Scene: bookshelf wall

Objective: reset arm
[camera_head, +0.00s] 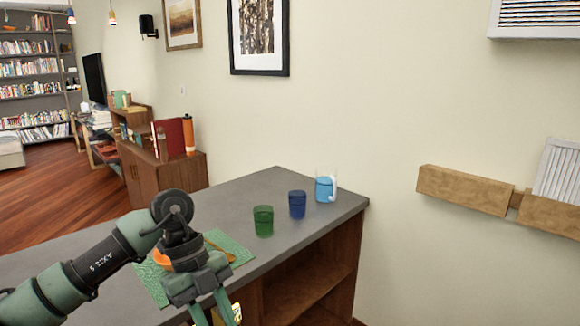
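My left arm comes in from the left, over the grey counter (100,262). My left gripper (212,318) points down near the bottom edge of the view. Its two fingers are spread with a gap between them, and the tips run to the picture's edge. I see nothing clearly held in it. A small yellow and white patch shows beside the right finger; I cannot tell what it is. My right gripper is not in view.
A green mat (150,284) with a partly hidden orange object (222,249) lies behind my gripper. A green cup (263,221), a blue cup (297,204) and a light-blue jug (325,188) stand toward the counter's right end. Open shelving (300,282) is below.

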